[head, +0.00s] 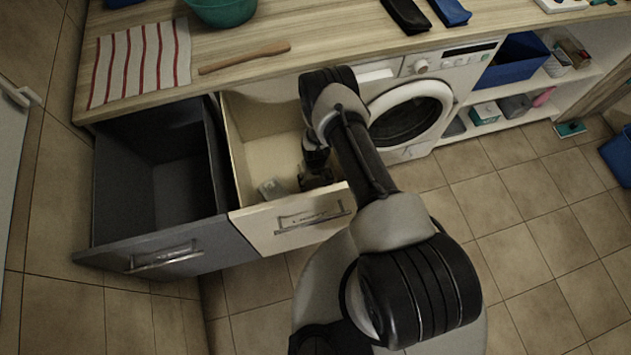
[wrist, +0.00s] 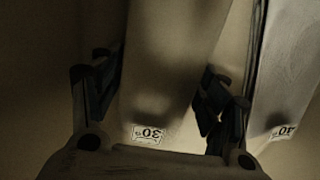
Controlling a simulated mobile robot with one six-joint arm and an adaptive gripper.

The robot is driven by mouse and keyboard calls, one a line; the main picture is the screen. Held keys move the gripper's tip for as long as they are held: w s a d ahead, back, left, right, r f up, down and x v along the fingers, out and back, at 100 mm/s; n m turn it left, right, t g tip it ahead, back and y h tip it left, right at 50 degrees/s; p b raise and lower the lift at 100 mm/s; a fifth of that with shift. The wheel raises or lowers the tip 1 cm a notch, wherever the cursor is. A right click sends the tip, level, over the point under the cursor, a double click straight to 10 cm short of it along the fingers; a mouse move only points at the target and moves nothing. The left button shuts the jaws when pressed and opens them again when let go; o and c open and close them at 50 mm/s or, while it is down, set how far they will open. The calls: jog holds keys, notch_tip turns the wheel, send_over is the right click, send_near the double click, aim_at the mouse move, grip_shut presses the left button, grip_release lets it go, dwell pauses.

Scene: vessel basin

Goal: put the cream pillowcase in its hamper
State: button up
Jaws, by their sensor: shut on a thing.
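My gripper (head: 316,172) reaches down into the open cream hamper (head: 240,165), a pulled-out drawer with a labelled front. In the wrist view its fingers (wrist: 156,85) are shut on a cream cloth with a "30" tag, which looks like the cream pillowcase (wrist: 155,105). The pillowcase hangs between the fingers inside the cream walls. In the head view my gripper and arm mostly hide it. I cannot tell whether it touches the hamper floor.
A paler cloth tagged "40" (wrist: 287,90) lies to the right in the wrist view. A dark grey hamper (head: 165,245) stands open and looks empty on the left. The countertop (head: 330,50) is behind, with a washing machine (head: 410,110) to the right.

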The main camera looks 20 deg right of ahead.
jog(key=o, duration=1.2)
jog(key=shift+o, duration=0.2)
notch_tip(320, 180, up, 12)
jog(key=p, duration=0.4)
notch_tip(320, 180, up, 44)
jog(key=t, duration=0.3)
send_over(315, 181)
jog(key=s, duration=0.2)
jog(key=s+r+t, duration=0.1)
jog(key=s+r, duration=0.9)
jog(key=s, duration=0.2)
jog(key=s+r, duration=0.1)
jog(key=s, duration=0.7)
jog(key=shift+s+d+r+t, duration=0.15)
jog(key=shift+s+r+t, duration=0.15)
jog(key=shift+s, duration=0.05)
